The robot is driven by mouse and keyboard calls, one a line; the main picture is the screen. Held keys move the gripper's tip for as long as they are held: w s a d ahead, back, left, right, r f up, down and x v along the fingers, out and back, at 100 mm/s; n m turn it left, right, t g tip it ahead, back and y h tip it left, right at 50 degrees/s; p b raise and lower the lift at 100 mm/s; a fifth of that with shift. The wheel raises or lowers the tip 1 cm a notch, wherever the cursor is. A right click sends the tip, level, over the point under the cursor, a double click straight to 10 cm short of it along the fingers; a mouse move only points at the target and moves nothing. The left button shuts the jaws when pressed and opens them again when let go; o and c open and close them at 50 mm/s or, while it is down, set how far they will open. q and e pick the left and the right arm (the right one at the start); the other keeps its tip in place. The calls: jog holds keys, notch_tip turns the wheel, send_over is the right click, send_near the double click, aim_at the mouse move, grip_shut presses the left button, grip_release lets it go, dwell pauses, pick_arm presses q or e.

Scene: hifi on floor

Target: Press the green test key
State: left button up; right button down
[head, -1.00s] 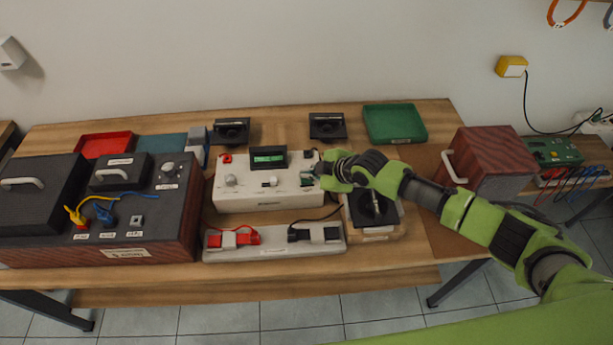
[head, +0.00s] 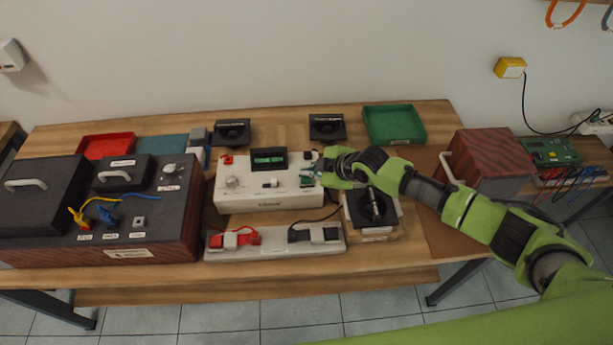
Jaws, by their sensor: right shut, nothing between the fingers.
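The white test box (head: 265,201) stands in the middle of the wooden table, with a dark display (head: 268,160) lit green on top. The green test key (head: 307,177) is a small patch at the box's right end, partly hidden by my gripper. My right gripper (head: 320,173) comes in from the right and is shut and empty, its tips at or just over the key. I cannot tell whether the tips touch it. My left gripper is not in view.
A strip with red (head: 234,238) and black clips lies in front of the box. A dark speaker unit (head: 372,209) stands below my right wrist. A large dark cabinet (head: 60,230) is at left. Red (head: 105,146) and green (head: 394,124) trays lie at the back.

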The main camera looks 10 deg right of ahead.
aim_at(308, 179)
jog(key=shift+r+p, duration=2.05)
jog(key=shift+r, duration=0.55)
jog(key=shift+f, duration=0.1)
